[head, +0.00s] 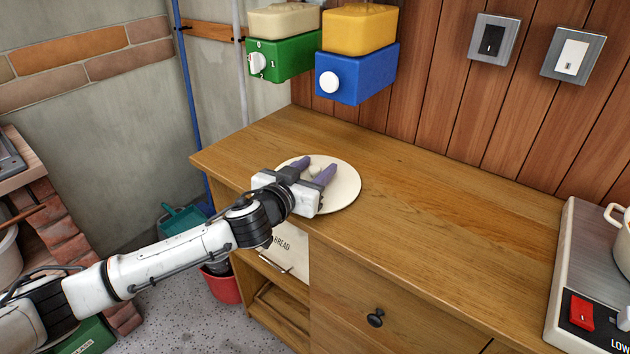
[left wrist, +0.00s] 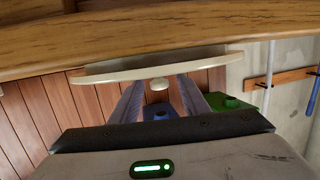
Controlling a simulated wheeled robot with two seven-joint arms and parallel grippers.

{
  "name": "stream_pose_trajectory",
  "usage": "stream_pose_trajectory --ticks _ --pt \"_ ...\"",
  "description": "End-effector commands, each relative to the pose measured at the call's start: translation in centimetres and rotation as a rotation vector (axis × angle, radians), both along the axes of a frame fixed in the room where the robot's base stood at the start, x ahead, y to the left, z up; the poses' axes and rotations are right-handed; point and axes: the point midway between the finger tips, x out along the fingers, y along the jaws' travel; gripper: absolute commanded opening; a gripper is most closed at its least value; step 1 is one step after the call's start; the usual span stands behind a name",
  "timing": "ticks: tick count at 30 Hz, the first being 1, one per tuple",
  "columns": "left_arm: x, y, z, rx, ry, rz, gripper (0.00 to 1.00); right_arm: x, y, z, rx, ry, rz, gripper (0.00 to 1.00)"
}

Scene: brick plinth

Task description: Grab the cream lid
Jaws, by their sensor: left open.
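The cream lid (head: 345,187) lies flat on the wooden counter, a round disc with a small knob (head: 314,170) on top. My left gripper (head: 317,167) reaches over the lid from the left with its purple fingers open. The knob shows in the gap between the fingertips, and the fingers are not closed on it. In the left wrist view, which is upside down, the lid (left wrist: 205,63) and its knob (left wrist: 160,84) show beyond the open fingers. The gripper body hides part of the lid's near left side. My right gripper is not in view.
The wooden counter (head: 450,225) is clear right of the lid. A hotplate (head: 590,255) with a pot stands at the far right. Green (head: 285,60) and blue (head: 360,75) dispensers hang on the wall above the back edge. A bread drawer (head: 285,250) is below.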

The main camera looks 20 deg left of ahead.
Motion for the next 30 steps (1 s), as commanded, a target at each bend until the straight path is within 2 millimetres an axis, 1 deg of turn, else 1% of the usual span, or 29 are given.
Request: stream_pose_trajectory --ticks 1,5,6,7,8,15,17,20,27,30 --pt "0.0 0.0 0.0 0.0 0.0 0.0 0.36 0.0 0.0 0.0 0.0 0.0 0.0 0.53" --pt "0.0 0.0 0.0 0.0 0.0 0.0 0.14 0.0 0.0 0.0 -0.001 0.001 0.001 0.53" --pt "0.0 0.0 0.0 0.0 0.0 0.0 0.08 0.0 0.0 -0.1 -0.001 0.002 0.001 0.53" --pt "0.0 0.0 0.0 0.0 0.0 0.0 0.03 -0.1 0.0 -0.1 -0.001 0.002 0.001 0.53" --pt "0.0 0.0 0.0 0.0 0.0 0.0 0.0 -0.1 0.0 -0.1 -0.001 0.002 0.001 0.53" --pt "0.0 0.0 0.2 0.0 -0.003 0.0 0.0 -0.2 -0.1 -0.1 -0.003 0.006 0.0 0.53" --pt "0.0 0.0 0.5 -0.001 -0.004 0.0 0.0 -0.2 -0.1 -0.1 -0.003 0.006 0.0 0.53" --pt "0.0 0.0 1.8 -0.002 -0.007 -0.001 0.0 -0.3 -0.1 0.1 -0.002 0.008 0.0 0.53" --pt "0.0 0.0 6.7 -0.002 -0.008 -0.001 0.0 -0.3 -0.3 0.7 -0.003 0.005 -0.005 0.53" --pt "0.0 -0.1 8.3 -0.002 -0.006 -0.002 0.0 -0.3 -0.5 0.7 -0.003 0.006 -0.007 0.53"
